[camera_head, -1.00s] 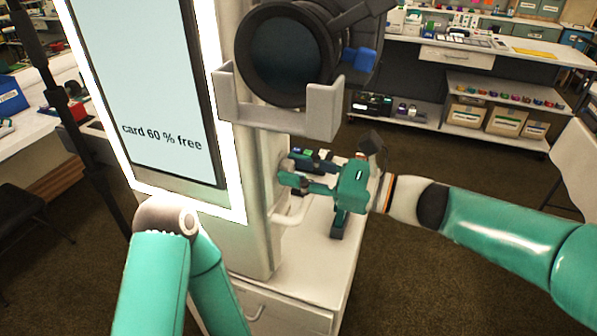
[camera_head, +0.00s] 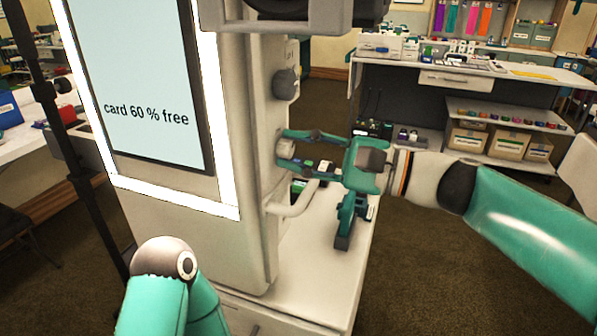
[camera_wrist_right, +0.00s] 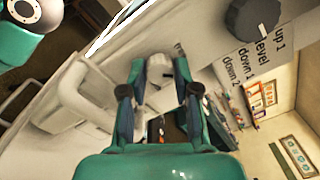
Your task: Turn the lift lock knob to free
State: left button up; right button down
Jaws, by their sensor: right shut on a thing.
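The lift lock knob (camera_head: 284,150) is a small pale grey knob on the side of the white booth column. My right gripper (camera_head: 283,147) is shut on it, one finger above and one below in the head view. In the right wrist view the pale knob (camera_wrist_right: 159,69) sits between the two fingertips (camera_wrist_right: 154,85). The fingers partly cover it, and I cannot read its setting. My left arm shows at the lower left of the head view, but its gripper is out of view.
A dark round knob (camera_head: 286,84) sits above on the column; its level labels show in the wrist view. A pale bar handle (camera_head: 293,200) juts out just below my right gripper. The white cabinet top (camera_head: 310,255) lies beneath. A shelf unit (camera_head: 500,119) stands behind.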

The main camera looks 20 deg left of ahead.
jog(key=n+b, duration=0.4)
jog(key=shift+f+n, duration=0.35)
jog(key=shift+n, duration=0.05)
jog(key=shift+r+n+b, duration=0.15)
jog(key=shift+n+b, duration=0.95)
jog(key=shift+n, duration=0.7)
jog(key=c, duration=0.8)
grip_release()
jog(key=shift+r, duration=0.1)
jog(key=shift+c, duration=0.2)
jog(key=shift+d, duration=0.1)
jog(key=d, duration=1.1)
jog(key=shift+s+d+f, duration=0.2)
jog(key=shift+d+f, duration=0.05)
jog(key=shift+d, duration=0.15)
